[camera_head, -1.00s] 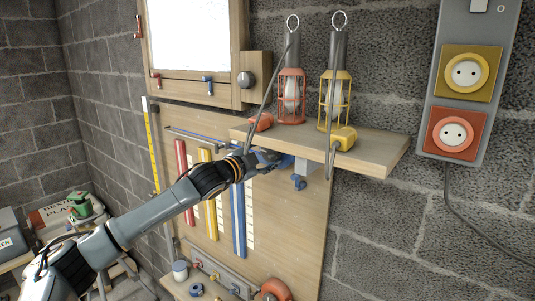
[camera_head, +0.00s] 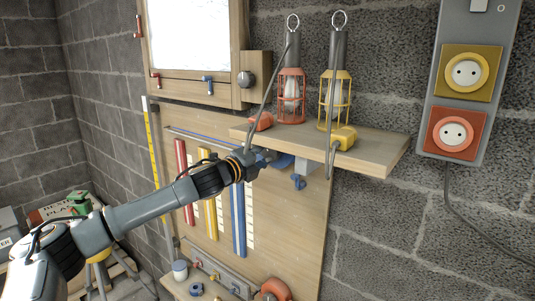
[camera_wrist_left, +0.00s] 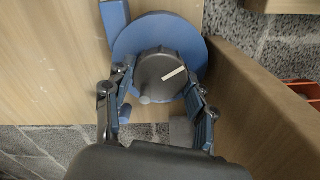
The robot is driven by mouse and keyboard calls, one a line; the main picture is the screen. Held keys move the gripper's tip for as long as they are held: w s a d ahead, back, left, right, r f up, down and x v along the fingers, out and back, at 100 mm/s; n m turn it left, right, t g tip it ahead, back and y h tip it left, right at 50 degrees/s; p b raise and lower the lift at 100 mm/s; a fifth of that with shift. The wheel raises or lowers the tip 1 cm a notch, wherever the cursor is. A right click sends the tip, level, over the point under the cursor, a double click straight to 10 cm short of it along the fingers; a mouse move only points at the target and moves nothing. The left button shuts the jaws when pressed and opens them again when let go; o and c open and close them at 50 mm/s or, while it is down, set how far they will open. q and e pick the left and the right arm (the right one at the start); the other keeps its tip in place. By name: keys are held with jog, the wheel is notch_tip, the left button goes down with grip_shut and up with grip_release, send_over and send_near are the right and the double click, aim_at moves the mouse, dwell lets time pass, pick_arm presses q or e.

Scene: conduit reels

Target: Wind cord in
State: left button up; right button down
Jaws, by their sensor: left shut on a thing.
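A blue reel (camera_wrist_left: 126,45) with a dark grey round hub (camera_wrist_left: 163,68) fills the middle of the left wrist view; the hub has a white mark and a small grey peg. In the head view part of the blue reel (camera_head: 283,161) shows under the shelf. My left gripper (camera_head: 262,158) is at the reel; in the left wrist view its fingers (camera_wrist_left: 158,90) are on either side of the hub, shut on it. A red caged lamp (camera_head: 291,93) and a yellow caged lamp (camera_head: 336,92) stand on the shelf with grey cords hanging. My right gripper is not in view.
The wooden shelf (camera_head: 385,160) is just above my gripper. A red plug (camera_head: 262,121) and a yellow plug (camera_head: 345,138) lie on it. A yellow socket (camera_head: 466,74) and a red socket (camera_head: 453,134) are on the grey panel at right. A blue fitting (camera_head: 298,182) hangs below the shelf.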

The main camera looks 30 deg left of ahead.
pick_arm(q)
jog(key=m, duration=0.4)
jog(key=shift+f+m, duration=0.1)
jog(key=shift+m, duration=0.2)
dwell(0.3)
jog(key=o, duration=1.2)
jog(key=shift+s+a, duration=0.15)
jog(key=shift+s, duration=1.8)
jog(key=shift+s+a, duration=0.15)
jog(key=shift+s, duration=1.85)
jog(key=shift+s+a, duration=0.15)
jog(key=shift+s, duration=1.8)
jog(key=shift+f, duration=0.1)
